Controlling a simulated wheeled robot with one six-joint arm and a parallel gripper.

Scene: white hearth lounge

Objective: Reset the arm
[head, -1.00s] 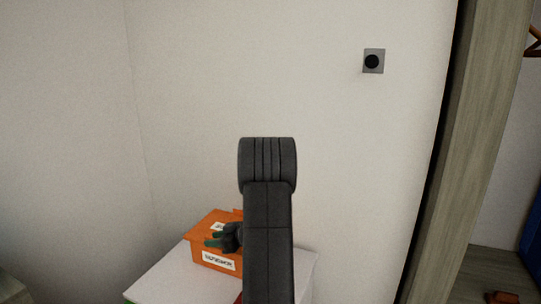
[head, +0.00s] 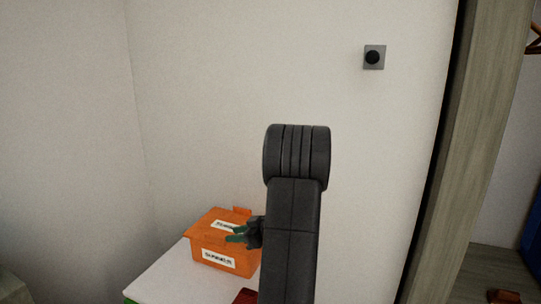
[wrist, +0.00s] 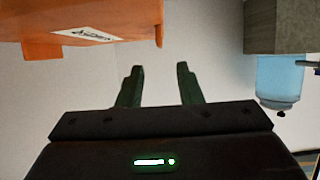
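My gripper (wrist: 159,82) shows in the wrist view with its two dark green fingers apart and nothing between them. In the head view my gripper (head: 238,234) shows at the left of my dark arm, its green fingers in front of the orange box. Whether it touches the box cannot be told there. The arm stands upright in the picture and hides part of the white table.
The orange labelled box (head: 212,256) sits on a white table (head: 160,280) by the wall; it also shows in the wrist view (wrist: 45,20). A dark round knob on a grey plate (head: 374,57) is on the wall. A wooden door frame (head: 455,150) stands right. A light blue container (wrist: 280,80) shows in the wrist view.

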